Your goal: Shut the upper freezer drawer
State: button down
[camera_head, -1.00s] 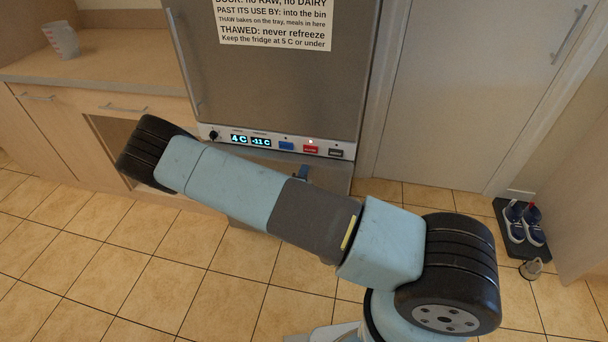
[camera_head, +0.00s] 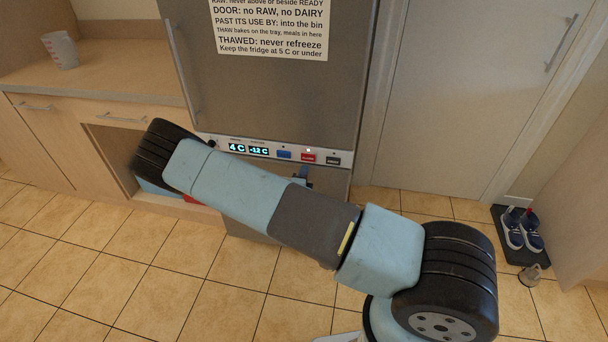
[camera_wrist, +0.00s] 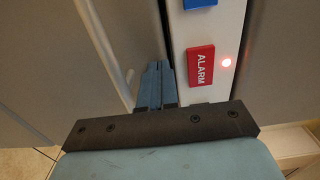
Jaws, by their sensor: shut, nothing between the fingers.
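The upper freezer drawer (camera_head: 331,190) is the grey front just under the control strip in the head view; my arm hides most of it. In the wrist view its grey front (camera_wrist: 62,60) carries a long bar handle (camera_wrist: 106,48). My gripper (camera_wrist: 157,66) is shut and empty, its fingertips at the drawer's edge beside the control strip, between handle and red ALARM button. I cannot tell whether they touch. A bit of the gripper (camera_head: 303,174) shows behind my arm in the head view. Whether the drawer sits flush I cannot tell.
The control strip (camera_head: 222,146) has displays reading 4 C and -12 C, and a lit light by the red ALARM button (camera_wrist: 201,66). The fridge door (camera_head: 280,95) is above. An open cupboard (camera_head: 112,150) is left; shoes (camera_head: 521,229) lie right. Tiled floor in front is free.

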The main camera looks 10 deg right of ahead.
jog(key=v, duration=1.4)
jog(key=s+d+r+m+g+h, duration=0.2)
jog(key=d+r+m+g, duration=0.3)
jog(key=r+m, duration=0.45)
jog(key=s+d+r+m+g+h, duration=0.2)
jog(key=d+r+m+g, duration=0.3)
jog(key=r+m, duration=0.4)
jog(key=s+d+r+m+g+h, duration=0.1)
jog(key=d+r+m+g, duration=0.45)
jog(key=r+m, duration=0.4)
jog(key=s+r+m+t+y, duration=0.4)
jog(key=s+r+m+y, duration=0.7)
jog(key=s+r+m, duration=0.7)
notch_tip(320, 180, up, 3)
jog(key=d+m, duration=0.1)
jog(key=m, duration=0.3)
